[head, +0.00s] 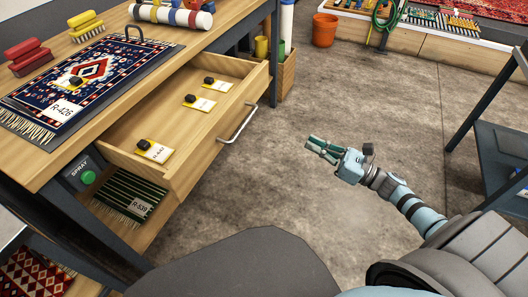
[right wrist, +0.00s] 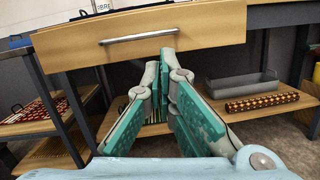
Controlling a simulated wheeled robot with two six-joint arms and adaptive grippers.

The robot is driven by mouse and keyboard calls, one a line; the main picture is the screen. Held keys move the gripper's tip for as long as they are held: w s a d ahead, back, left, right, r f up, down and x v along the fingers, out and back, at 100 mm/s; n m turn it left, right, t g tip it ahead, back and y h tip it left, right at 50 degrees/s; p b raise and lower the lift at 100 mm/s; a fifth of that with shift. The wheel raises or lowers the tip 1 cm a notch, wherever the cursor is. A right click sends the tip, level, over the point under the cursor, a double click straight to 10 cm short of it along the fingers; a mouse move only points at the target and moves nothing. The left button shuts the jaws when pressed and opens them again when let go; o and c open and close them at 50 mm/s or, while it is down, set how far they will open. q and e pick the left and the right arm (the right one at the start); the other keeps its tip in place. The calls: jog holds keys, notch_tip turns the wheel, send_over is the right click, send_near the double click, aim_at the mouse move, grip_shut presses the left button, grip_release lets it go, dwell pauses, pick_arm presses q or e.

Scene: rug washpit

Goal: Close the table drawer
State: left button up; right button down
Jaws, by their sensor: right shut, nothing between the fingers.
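The wooden table drawer (head: 205,131) is pulled out from under the tabletop (head: 150,45) in the head view. Its metal bar handle (head: 238,124) is on the front panel, facing my right arm. Several small yellow tags with dark pieces lie inside. My right gripper (head: 314,147) is shut and empty, over the floor to the right of the drawer, apart from the handle. In the right wrist view the drawer front (right wrist: 215,24) and handle (right wrist: 138,37) are ahead of and above the fingertips (right wrist: 160,58). My left gripper is out of view.
A patterned rug (head: 85,78) tagged R-426, brushes (head: 27,55) and rolls lie on the tabletop. A lower shelf holds a green striped rug (head: 128,199) tagged R-639. Another dark-framed table (head: 500,145) stands right. An orange bucket (head: 325,30) is at the back. Floor between is clear.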

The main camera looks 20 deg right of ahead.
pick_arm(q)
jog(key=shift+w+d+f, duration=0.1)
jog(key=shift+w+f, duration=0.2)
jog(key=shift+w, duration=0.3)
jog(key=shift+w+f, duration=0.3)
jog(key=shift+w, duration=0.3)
pick_arm(e)
jog(key=w+a+r+n+g+y, duration=0.1)
jog(key=w+a+r+n, duration=0.1)
jog(key=w+a, duration=0.8)
jog(key=shift+w+r+n, duration=0.25)
jog(key=shift+w+n, duration=0.05)
jog(key=shift+w, duration=0.85)
